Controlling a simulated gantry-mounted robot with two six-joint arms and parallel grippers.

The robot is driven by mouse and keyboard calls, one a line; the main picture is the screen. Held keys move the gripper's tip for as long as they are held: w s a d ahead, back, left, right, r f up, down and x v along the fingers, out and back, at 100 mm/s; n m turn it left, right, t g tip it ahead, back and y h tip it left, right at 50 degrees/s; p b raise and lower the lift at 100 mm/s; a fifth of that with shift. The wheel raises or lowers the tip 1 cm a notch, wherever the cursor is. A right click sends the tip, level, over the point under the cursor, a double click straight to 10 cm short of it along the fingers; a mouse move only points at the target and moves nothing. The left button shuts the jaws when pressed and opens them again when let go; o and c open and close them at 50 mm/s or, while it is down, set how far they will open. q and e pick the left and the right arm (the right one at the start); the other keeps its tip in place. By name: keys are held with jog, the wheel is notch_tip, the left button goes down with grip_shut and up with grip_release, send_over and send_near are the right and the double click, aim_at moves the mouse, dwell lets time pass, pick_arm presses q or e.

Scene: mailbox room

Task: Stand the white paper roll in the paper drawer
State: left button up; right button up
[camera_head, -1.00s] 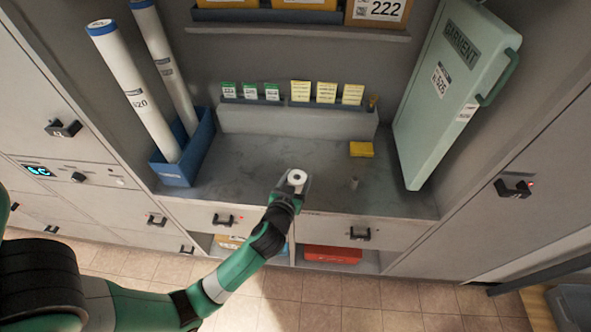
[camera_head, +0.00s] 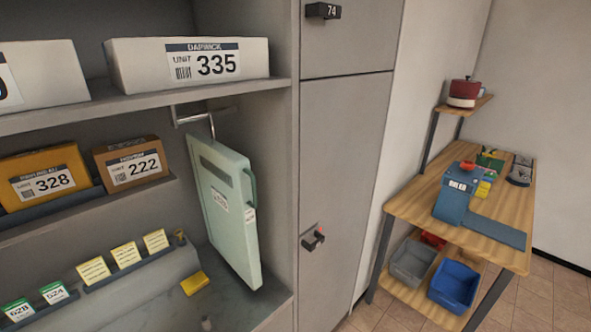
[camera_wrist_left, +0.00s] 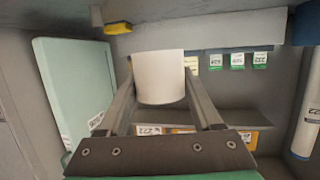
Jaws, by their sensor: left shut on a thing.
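The white paper roll (camera_wrist_left: 158,77) is between the two fingers of my left gripper (camera_wrist_left: 160,92) in the left wrist view, and the gripper is shut on it. The roll is clear of the shelf surfaces there, as far as I can tell. My left gripper does not show in the head view. I cannot pick out a paper drawer in either current view. My right gripper is not in view.
A yellow pad (camera_head: 195,284) lies on the counter. At right stands a wooden table (camera_head: 402,205) with a blue machine (camera_head: 455,194) on it. Bins, one grey (camera_head: 412,262) and one blue (camera_head: 455,285), sit below.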

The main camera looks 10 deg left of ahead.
pick_arm(q)
jog(key=shift+s+d+f+m, duration=0.3)
jog(key=shift+s+d+f, duration=0.5)
jog(key=shift+s+f, duration=0.2)
jog(key=w+d+r+m+t+h, duration=0.1)
jog(key=d+r+m+t+h, duration=0.15)
jog(key=d+m+h, duration=0.35)
jog(key=w+d+r+m+t+h, duration=0.1)
jog(key=d+r+m+t+h, duration=0.15)
jog(key=d+r+h, duration=0.4)
notch_tip(320, 180, up, 18)
jog(key=s+d+y+p, duration=0.1)
jog(key=s+y+p, duration=0.1)
jog(key=p, duration=2.6)
jog(key=shift+d, duration=0.4)
jog(key=shift+f, duration=0.2)
